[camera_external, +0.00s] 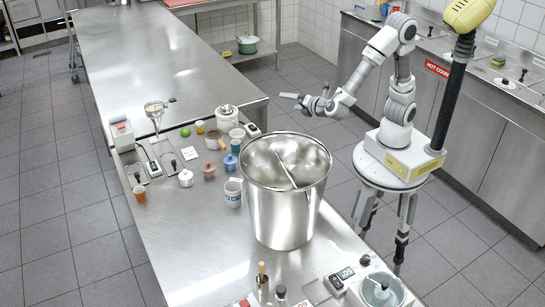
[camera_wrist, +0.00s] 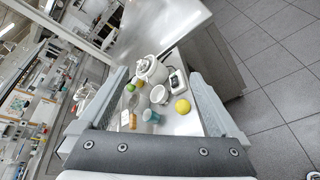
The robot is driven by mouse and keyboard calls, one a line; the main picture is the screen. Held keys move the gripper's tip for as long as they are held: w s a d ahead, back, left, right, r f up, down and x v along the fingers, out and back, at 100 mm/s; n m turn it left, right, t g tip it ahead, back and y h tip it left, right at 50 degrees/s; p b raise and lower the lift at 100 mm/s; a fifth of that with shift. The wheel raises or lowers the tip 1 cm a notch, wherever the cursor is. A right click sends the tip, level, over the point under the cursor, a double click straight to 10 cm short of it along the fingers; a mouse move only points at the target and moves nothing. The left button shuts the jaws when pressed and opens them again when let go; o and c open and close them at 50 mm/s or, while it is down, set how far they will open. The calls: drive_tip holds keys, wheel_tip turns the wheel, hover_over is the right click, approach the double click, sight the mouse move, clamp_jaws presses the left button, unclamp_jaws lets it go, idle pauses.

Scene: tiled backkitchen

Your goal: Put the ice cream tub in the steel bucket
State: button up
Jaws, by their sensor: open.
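The steel bucket (camera_external: 264,212) stands upright on the metal counter in the external view, with a thin bar across its open mouth. A printed white and blue tub (camera_external: 233,193), probably the ice cream tub, stands just left of the bucket; its label is too small to read. I cannot pick it out in the wrist view. My gripper (camera_external: 291,98) is raised behind the bucket, to the right of the small items and apart from them. Its fingers also show spread in the wrist view (camera_wrist: 160,95), with nothing held between them.
Behind the tub are a teal cup (camera_external: 237,141), a white lidded pot (camera_external: 228,118), a blue pot (camera_external: 231,163) and a pink pot (camera_external: 209,171). The far metal table (camera_external: 165,55) is mostly clear.

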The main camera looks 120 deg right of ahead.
drive_tip(key=s+a+m+y, duration=0.7)
drive_tip(key=s+a+y, duration=0.2)
drive_tip(key=s+a, duration=0.2)
drive_tip(key=shift+s+a+m+y, duration=0.35)
drive_tip(key=shift+s+m+y, duration=0.05)
drive_tip(key=a+r+t+y, duration=0.1)
drive_tip(key=a, duration=0.2)
drive_tip(key=s+a+r+m+t+y, duration=0.1)
drive_tip(key=a, duration=0.2)
drive_tip(key=a+r+m+t+y, duration=0.1)
drive_tip(key=a+y, duration=0.1)
drive_tip(key=a, duration=0.1)
drive_tip(key=shift+s+r, duration=0.25)
drive_tip(key=shift+r, duration=0.05)
drive_tip(key=shift+c, duration=0.7)
drive_tip(key=shift+a, duration=0.2)
drive_tip(key=c, duration=0.5)
drive_tip(key=shift+r, duration=0.1)
